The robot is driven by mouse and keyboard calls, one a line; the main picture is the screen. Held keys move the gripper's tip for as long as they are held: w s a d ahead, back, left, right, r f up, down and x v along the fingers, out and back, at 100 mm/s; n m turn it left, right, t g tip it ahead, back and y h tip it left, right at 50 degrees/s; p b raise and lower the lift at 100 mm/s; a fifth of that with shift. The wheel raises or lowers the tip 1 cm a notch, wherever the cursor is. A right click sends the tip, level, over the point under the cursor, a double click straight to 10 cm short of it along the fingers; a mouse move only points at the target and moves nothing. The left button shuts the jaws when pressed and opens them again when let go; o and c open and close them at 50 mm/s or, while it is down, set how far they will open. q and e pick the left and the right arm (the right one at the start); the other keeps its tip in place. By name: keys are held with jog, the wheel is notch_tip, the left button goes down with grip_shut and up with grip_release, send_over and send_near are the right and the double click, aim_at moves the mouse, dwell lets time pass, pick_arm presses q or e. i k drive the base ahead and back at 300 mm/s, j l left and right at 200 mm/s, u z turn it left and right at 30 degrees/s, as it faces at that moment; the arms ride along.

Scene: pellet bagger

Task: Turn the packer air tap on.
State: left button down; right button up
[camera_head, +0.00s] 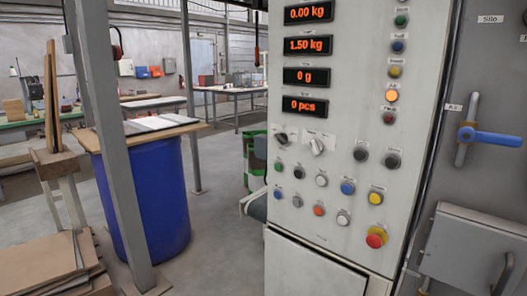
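A tap with a blue lever handle (492,138) sits on a short grey, nearly vertical pipe (462,150) at the right, on the dark grey wall beside the control cabinet. The lever points right, roughly crosswise to the pipe. A small white label (453,107) is left of the pipe; its text is too small to read surely. Neither of my grippers is in view, and nothing touches the tap.
The pale control cabinet (335,190) with buttons and red displays stands left of the tap. A grey box (470,245) juts out below it. A blue drum (160,205) and a steel post (110,150) stand at left. Open floor lies between drum and cabinet.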

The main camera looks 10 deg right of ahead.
aim_at(469, 134)
jog(key=z, duration=1.5)
